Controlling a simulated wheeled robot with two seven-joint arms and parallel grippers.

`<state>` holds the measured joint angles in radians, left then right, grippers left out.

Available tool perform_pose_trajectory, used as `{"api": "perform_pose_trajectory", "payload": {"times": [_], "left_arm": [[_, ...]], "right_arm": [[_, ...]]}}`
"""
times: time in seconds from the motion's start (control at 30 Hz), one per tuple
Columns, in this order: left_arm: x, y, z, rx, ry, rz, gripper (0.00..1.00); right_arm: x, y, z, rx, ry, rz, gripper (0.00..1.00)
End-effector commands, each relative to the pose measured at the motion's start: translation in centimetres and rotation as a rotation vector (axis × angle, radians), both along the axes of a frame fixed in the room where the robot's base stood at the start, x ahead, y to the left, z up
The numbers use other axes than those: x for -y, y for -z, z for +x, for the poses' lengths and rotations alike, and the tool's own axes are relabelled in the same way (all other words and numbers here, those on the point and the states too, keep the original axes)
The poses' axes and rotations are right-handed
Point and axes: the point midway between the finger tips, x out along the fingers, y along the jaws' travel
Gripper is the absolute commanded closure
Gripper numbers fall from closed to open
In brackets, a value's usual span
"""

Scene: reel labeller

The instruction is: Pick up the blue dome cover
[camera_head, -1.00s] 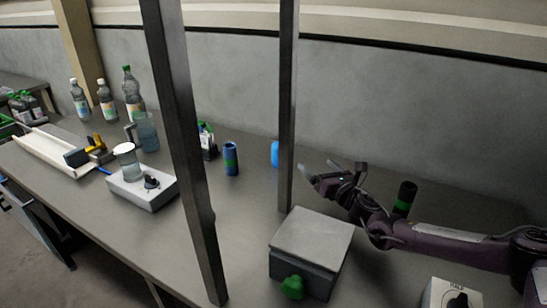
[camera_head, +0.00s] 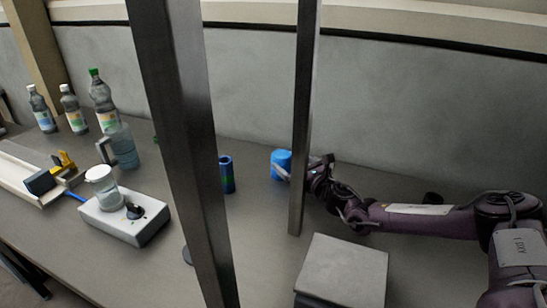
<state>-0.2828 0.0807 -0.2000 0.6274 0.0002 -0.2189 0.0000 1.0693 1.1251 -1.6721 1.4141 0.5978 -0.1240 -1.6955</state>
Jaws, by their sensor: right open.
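The blue dome cover (camera_head: 281,160) stands on the table behind the thin dark post, in the middle of the view. My right gripper (camera_head: 287,171) is right at the cover, reaching in from the right behind the post. It is open, and a pale finger shows in front of the cover's lower right side. The other finger is hard to make out, and the post hides part of the gripper. I cannot tell whether the fingers touch the cover. My left gripper is not in view.
Two dark posts (camera_head: 182,140) (camera_head: 305,110) rise in front of the table. A blue cylinder (camera_head: 227,174) stands left of the cover. A grey box (camera_head: 342,272) is at the front right. A white device with a jar (camera_head: 103,187), a jug (camera_head: 124,147) and bottles are at the left.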

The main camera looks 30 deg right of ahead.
Motion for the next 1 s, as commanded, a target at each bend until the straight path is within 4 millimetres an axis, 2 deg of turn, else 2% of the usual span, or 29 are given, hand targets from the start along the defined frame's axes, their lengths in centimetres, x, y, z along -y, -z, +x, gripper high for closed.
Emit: {"api": "perform_pose_trajectory", "payload": {"times": [0.23,0.37,0.6,0.73,0.9,1.0], "left_arm": [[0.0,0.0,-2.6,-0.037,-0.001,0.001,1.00],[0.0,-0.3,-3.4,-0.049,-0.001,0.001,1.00],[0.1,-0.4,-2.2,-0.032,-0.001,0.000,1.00],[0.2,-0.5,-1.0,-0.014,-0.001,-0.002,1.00],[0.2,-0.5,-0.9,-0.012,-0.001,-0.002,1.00],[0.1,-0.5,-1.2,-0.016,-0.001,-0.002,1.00]], "right_arm": [[-0.5,-0.1,2.2,0.002,-0.001,-0.001,0.12],[-1.3,0.0,3.8,0.002,-0.002,-0.002,0.12],[-1.8,0.2,6.4,0.002,0.000,-0.001,0.12],[-1.7,0.3,6.8,0.000,0.001,0.000,0.12],[-1.7,0.3,6.7,0.000,0.001,0.000,0.12],[-1.7,0.3,6.7,0.000,0.001,0.000,0.24]]}}
